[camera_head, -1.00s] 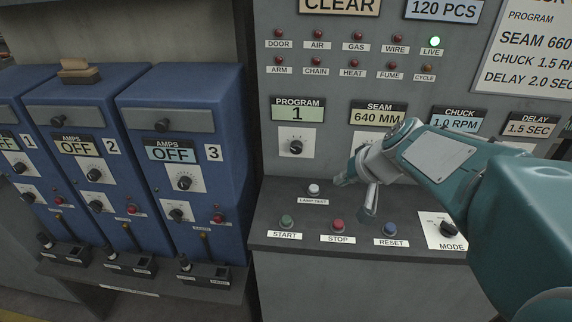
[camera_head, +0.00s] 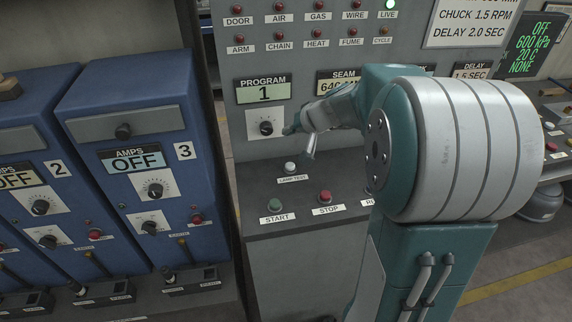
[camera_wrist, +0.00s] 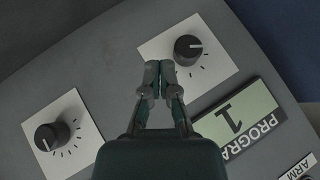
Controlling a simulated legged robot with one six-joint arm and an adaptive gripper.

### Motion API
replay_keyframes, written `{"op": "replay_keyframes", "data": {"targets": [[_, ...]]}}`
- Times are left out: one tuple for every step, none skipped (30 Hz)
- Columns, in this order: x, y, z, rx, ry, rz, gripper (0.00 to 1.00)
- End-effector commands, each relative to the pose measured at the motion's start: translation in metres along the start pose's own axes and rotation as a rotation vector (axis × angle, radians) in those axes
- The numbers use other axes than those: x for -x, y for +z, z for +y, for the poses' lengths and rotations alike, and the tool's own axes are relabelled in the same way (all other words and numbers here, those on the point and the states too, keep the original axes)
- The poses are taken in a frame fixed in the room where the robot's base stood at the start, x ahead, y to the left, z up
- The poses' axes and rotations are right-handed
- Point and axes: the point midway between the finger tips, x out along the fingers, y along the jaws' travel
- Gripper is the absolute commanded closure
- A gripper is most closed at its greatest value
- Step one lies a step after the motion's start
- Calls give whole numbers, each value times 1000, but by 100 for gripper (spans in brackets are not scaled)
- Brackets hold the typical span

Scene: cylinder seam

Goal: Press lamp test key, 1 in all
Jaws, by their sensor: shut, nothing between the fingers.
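The lamp test key (camera_head: 290,167) is a small white button above its "LAMP TEST" label on the console ledge, in the head view. My gripper (camera_head: 290,130) is up and to its right, beside the program knob (camera_head: 266,127) and apart from the key. In the wrist view my gripper (camera_wrist: 159,64) is shut and empty, with its fingertips in front of the plate of the program knob (camera_wrist: 188,49). The lamp test key is not visible in the wrist view.
The start button (camera_head: 276,205) and stop button (camera_head: 325,197) sit just below the key. The seam knob (camera_wrist: 52,137) is left in the wrist view. Blue amps cabinets (camera_head: 120,90) stand left. My arm hides the console's right part.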

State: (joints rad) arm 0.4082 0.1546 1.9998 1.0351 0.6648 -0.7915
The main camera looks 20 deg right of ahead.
Motion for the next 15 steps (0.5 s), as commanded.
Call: {"op": "replay_keyframes", "data": {"targets": [[0, 0, 1, -1, 0, 0, 100], [0, 0, 1, -1, 0, 0, 100], [0, 0, 1, -1, 0, 0, 100], [0, 0, 2, -1, 0, 0, 100], [-1, 1, 2, -2, 0, 0, 100], [-3, 2, 3, -3, 0, -1, 100], [-4, 3, 4, -3, 0, -1, 100], [-6, 4, 5, -3, 0, -1, 100], [-9, 6, 7, -2, 0, -1, 100], [-12, 8, 8, -3, 0, -1, 100], [-14, 11, 10, -2, 0, -2, 100], [-18, 14, 13, -4, 0, -3, 100], [-21, 16, 15, -4, 1, -3, 100], [-23, 18, 17, -3, 2, -3, 100], [-27, 20, 20, -4, 0, -2, 100]]}}
